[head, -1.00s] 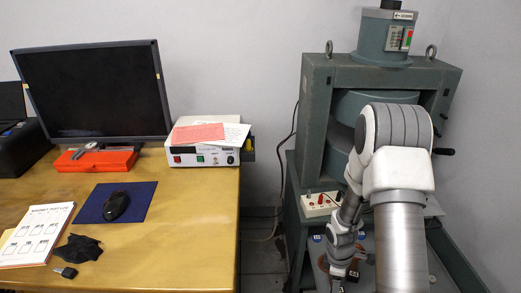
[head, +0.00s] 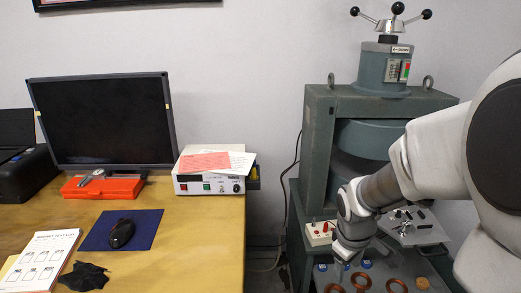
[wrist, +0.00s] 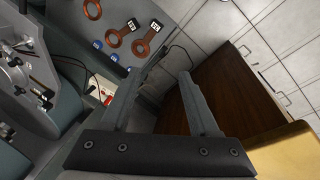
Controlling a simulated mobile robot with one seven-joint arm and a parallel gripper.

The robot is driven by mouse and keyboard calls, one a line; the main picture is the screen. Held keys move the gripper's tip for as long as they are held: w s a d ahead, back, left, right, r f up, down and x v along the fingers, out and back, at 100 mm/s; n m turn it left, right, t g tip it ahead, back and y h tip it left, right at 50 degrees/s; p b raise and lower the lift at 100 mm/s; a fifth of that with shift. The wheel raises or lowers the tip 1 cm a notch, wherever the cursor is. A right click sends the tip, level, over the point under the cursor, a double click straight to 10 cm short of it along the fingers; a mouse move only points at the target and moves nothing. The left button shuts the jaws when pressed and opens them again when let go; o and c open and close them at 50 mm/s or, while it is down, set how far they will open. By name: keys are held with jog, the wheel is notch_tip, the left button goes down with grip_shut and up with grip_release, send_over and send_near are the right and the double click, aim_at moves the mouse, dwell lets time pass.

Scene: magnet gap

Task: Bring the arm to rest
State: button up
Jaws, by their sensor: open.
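My arm reaches in from the right in the head view, in front of the green electromagnet (head: 318,150). My gripper (head: 341,272) hangs at its end over the front left part of the magnet's bench, and its fingers are hard to make out there. In the wrist view my gripper (wrist: 160,76) is open, with its two grey fingers apart and nothing between them. Copper coils with dark tags (wrist: 146,46) lie on the grey bench top beyond the fingers. Several copper rings (head: 362,281) also show below my gripper in the head view.
The wooden desk (head: 190,250) stands left, with a monitor (head: 104,122), a power supply box (head: 208,184) and a mouse (head: 121,233). A floor gap separates desk and bench. A white box with red terminals (head: 318,233) and a metal plate (head: 425,236) are close to my arm.

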jog(key=s+a+r+m+t+y, duration=0.1)
jog(key=s+a+r+m+t, duration=0.15)
jog(key=s+r, duration=0.45)
jog(key=s+a+r+m+t+y, duration=0.1)
jog(key=s+a+r+m, duration=0.25)
jog(key=s+r, duration=0.45)
notch_tip(320, 180, up, 23)
jog(key=m+p, duration=0.1)
jog(key=p, duration=2.2)
jog(key=shift+d, duration=0.25)
jog(key=shift+f, duration=0.1)
